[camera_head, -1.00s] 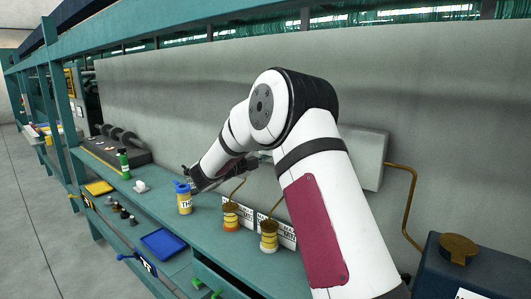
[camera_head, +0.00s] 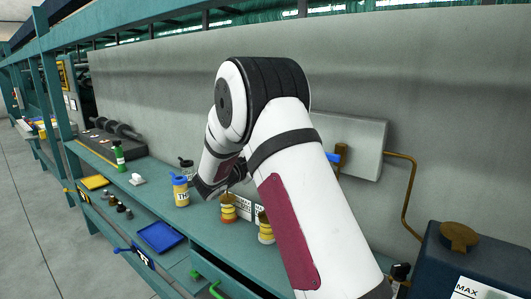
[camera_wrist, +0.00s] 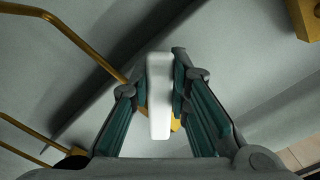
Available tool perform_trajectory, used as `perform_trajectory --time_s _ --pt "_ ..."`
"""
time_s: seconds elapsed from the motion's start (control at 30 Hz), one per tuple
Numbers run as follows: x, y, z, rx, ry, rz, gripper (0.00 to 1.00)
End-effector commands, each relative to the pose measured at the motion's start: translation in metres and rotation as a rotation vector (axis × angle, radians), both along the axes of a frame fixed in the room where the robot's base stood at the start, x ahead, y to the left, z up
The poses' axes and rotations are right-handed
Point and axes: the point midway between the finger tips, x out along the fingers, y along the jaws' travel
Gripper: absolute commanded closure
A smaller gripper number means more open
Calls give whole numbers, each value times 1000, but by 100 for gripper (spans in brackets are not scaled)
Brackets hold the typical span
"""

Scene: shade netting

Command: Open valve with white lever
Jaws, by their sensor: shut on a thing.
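The white lever (camera_wrist: 159,96) stands in the middle of the wrist view, a pale upright bar. My gripper (camera_wrist: 160,85) is closed around it, with a teal-padded finger on either side. A bit of yellow shows behind the lever's lower right side. In the head view my white arm covers the lever, and the gripper end is mostly hidden behind the arm, near the back of the bench. A blue handle (camera_head: 333,157) on a brass-coloured pipe shows just right of my arm.
A yellow jar with a blue top (camera_head: 180,190), a green bottle (camera_head: 118,156) and a blue tray (camera_head: 160,237) are to the left. Yellow-banded containers (camera_head: 228,208) sit close below my arm. A dark blue tank (camera_head: 470,262) is at the right. Brass pipes (camera_wrist: 70,38) cross the wrist view.

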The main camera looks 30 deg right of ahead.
Motion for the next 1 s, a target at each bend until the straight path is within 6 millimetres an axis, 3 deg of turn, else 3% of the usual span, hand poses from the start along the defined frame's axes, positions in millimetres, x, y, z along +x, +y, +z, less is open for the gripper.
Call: perform_trajectory --time_s 0.5,1.0 --pt "-20 -6 -13 -136 383 1 100" --pt "-26 -9 -16 -177 500 1 100"
